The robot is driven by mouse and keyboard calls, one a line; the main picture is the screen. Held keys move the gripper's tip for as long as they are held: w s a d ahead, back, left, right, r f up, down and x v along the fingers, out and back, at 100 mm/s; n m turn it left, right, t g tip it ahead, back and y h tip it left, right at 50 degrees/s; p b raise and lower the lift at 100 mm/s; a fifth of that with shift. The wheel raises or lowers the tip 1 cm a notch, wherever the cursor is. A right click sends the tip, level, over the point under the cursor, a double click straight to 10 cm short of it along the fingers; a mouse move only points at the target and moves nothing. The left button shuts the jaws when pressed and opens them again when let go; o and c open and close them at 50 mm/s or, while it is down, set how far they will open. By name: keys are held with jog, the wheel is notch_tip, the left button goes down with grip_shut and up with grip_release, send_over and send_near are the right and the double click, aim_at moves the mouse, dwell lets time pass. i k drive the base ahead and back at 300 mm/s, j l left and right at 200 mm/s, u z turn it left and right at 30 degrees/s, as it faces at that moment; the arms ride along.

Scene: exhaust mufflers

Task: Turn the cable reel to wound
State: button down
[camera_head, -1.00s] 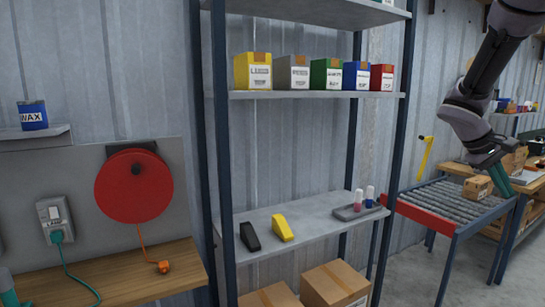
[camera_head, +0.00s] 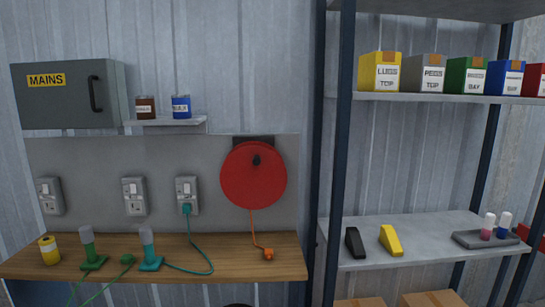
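The cable reel (camera_head: 253,177) is a red disc with a small dark knob (camera_head: 257,160) near its upper middle, mounted on a grey wall panel. An orange cable (camera_head: 253,228) hangs from its lower edge down to the wooden bench, where its orange plug end (camera_head: 268,254) lies near the right end. My gripper is not in view now.
A wooden bench (camera_head: 200,268) below holds a yellow can (camera_head: 49,250), green and teal stands and a green plug. Sockets (camera_head: 187,195) and a MAINS box (camera_head: 70,94) are to the left. A shelf unit (camera_head: 340,150) stands close on the right.

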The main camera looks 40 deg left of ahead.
aim_at(253, 175)
jog(key=j+u, duration=0.2)
jog(key=j, duration=0.4)
jog(key=i+j+u, duration=0.15)
jog(key=j, duration=0.4)
jog(key=j+u, duration=0.2)
jog(key=j, duration=0.4)
